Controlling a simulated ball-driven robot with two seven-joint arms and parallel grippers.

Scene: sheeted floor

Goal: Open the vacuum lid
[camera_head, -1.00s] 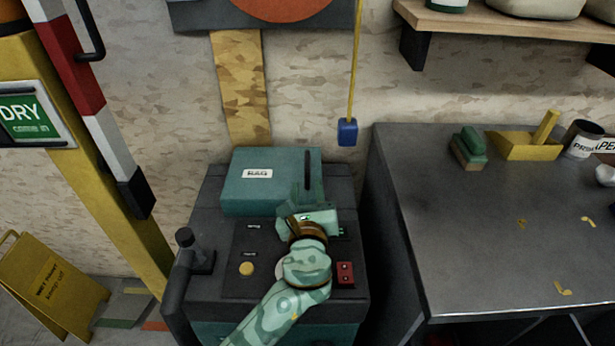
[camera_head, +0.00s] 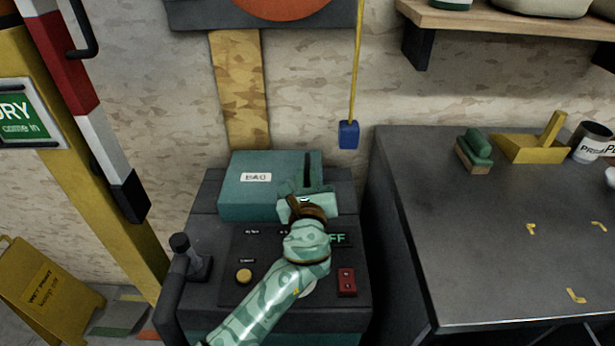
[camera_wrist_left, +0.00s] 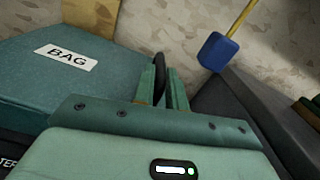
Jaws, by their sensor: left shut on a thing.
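The vacuum (camera_head: 202,232) is a dark grey machine with a control panel at the lower centre of the head view. Its teal lid (camera_head: 245,199) has a white BAG label and seems to lie flat on top. A black upright handle strip is at the lid's right side. The lid also fills the left of the wrist view (camera_wrist_left: 60,85). My left gripper (camera_head: 308,187) is at the lid's right front. In the wrist view its fingers (camera_wrist_left: 163,90) are shut on the black handle (camera_wrist_left: 159,68), which is partly hidden between them. My right gripper is not in view.
A metal workbench (camera_head: 480,235) stands close on the right, with a brush (camera_head: 475,150), a yellow dustpan (camera_head: 530,148) and a can (camera_head: 590,141). A blue block (camera_head: 348,135) hangs on a yellow cord behind. A yellow post (camera_head: 105,205) and floor sign (camera_head: 42,290) are on the left.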

